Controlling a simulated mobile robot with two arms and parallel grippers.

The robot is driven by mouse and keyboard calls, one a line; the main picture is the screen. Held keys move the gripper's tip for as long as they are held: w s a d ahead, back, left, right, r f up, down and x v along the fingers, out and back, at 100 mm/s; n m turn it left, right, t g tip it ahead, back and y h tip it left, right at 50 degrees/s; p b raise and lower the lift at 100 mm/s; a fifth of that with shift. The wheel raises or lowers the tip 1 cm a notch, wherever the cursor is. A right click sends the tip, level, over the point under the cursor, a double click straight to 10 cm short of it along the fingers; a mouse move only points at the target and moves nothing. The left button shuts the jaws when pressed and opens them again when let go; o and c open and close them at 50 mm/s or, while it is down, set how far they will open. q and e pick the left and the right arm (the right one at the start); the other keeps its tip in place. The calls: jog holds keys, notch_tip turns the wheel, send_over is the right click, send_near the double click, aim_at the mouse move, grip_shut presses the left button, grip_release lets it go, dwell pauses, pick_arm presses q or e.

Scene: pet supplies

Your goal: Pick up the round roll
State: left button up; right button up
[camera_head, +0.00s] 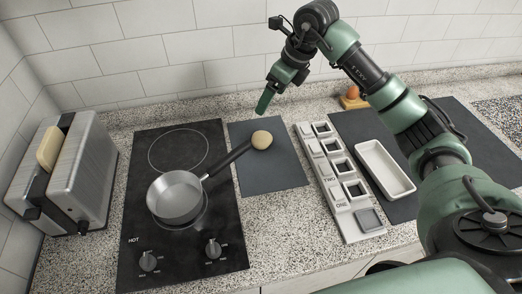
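A round tan roll (261,139) rests on a dark grey mat (273,176) in the middle of the counter, close to the end of the pan's handle. Whether the roll touches the handle is unclear. My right gripper (265,103) comes in from the right, above and behind the roll, with its green fingertips pointing down. It is apart from the roll. I see it side on, so the gap between its fingers does not show. My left gripper is not in view.
A metal pan (175,198) sits on the black stove (136,215). A toaster (70,175) with bread stands at left. A labelled block with square slots (340,182), a white tray (383,170) and a brown egg-like object (353,91) are to the right. The mat's front is clear.

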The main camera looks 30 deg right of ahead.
jog(key=b, duration=0.6)
send_near(264, 135)
jog(key=w+f, duration=0.1)
jog(key=f, duration=0.1)
jog(key=x, duration=0.4)
jog(key=p+x, duration=0.1)
jog(key=x, duration=0.3)
jog(key=shift+s+a+f, duration=0.1)
jog(key=shift+s+a, duration=0.1)
jog(key=shift+a, duration=0.05)
jog(key=shift+w+f, duration=0.1)
jog(key=shift+f, duration=0.15)
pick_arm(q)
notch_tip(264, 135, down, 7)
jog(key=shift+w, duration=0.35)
pick_arm(e)
jog(key=c, duration=1.4)
jog(key=shift+r, duration=0.1)
